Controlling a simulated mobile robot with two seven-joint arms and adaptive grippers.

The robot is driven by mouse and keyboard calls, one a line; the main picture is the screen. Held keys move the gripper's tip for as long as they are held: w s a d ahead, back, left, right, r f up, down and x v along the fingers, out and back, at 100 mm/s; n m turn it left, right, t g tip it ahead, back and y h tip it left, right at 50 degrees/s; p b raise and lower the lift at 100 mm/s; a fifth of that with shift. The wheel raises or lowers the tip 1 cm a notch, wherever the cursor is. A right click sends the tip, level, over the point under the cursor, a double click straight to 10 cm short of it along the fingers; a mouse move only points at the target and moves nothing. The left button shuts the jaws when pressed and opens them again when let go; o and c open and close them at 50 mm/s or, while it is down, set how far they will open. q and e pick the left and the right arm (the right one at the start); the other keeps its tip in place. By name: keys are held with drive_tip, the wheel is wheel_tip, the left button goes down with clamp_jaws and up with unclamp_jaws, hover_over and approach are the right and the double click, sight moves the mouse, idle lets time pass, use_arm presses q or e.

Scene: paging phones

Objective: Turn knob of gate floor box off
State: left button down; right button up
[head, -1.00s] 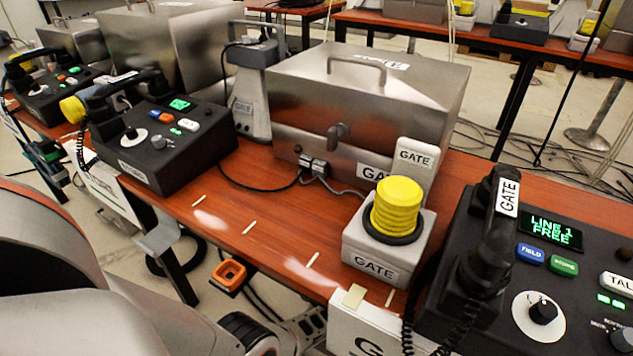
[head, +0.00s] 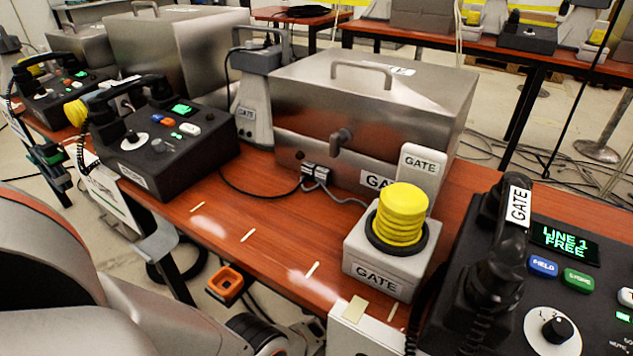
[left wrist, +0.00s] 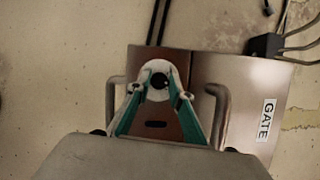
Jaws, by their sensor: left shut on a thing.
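In the left wrist view, the gate floor box (left wrist: 244,100) is a brownish metal box with a handle on each side and a "GATE" label (left wrist: 267,120). Its dark round knob (left wrist: 159,81) sits on a white round plate. My left gripper (left wrist: 159,90) has its teal-lined fingers on either side of the knob and is shut on it. The knob's pointer direction is too small to tell. The floor box cannot be made out in the head view, where my arm fills the lower left. My right gripper is in no view.
In the head view, a red-brown table (head: 225,225) carries a gate phone console (head: 565,235), a yellow button on a grey base (head: 385,268) and a metal case (head: 375,95). Black cables (left wrist: 290,45) run to the floor box's upper right. An orange square part (head: 224,283) sits below the table edge.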

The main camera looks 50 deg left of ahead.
use_arm(q)
drive_tip(key=c, duration=1.8)
unclamp_jaws()
